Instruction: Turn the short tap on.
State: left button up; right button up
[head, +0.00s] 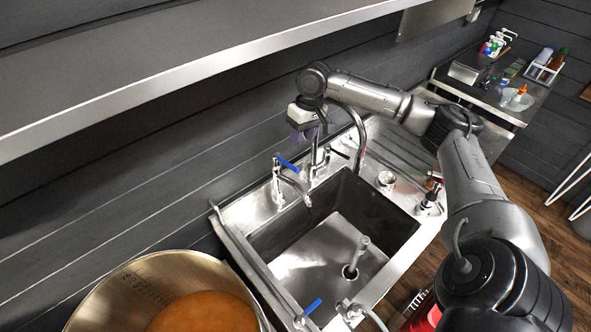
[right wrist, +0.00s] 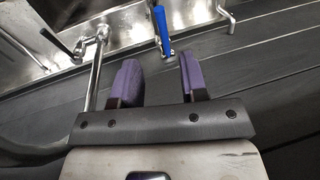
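The short tap (head: 277,184) stands at the back left rim of the sink, with a blue lever (head: 287,164) on top and a short spout over the basin. My right gripper (head: 304,132) has purple fingers and is above and behind the taps, near the wall. In the right wrist view my right gripper (right wrist: 160,65) is open and empty. The blue lever (right wrist: 161,24) shows beyond the fingertips, roughly in line with the gap and apart from them. My left gripper is not in view.
A tall gooseneck tap (head: 357,135) with a black lever stands just right of the short tap; its column (right wrist: 95,72) is close beside my gripper. The sink basin (head: 335,245) holds a standing pipe. A large steel pot (head: 110,295) is at front left. A shelf (head: 190,70) overhangs the wall.

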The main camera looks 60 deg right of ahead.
aim_at(295, 168)
jog(key=f, duration=0.4)
jog(key=a+f+p, duration=0.1)
jog(key=f, duration=0.3)
jog(key=a+f, duration=0.1)
jog(key=f, duration=0.2)
jog(key=shift+w+a+f+p, duration=0.15)
jog(key=shift+w+f+p, duration=0.2)
jog(key=shift+w+f, duration=0.05)
jog(key=shift+f, duration=0.55)
jog(key=shift+c, duration=0.5)
jog(key=c, duration=0.6)
jog(key=shift+a, duration=0.1)
grip_shut()
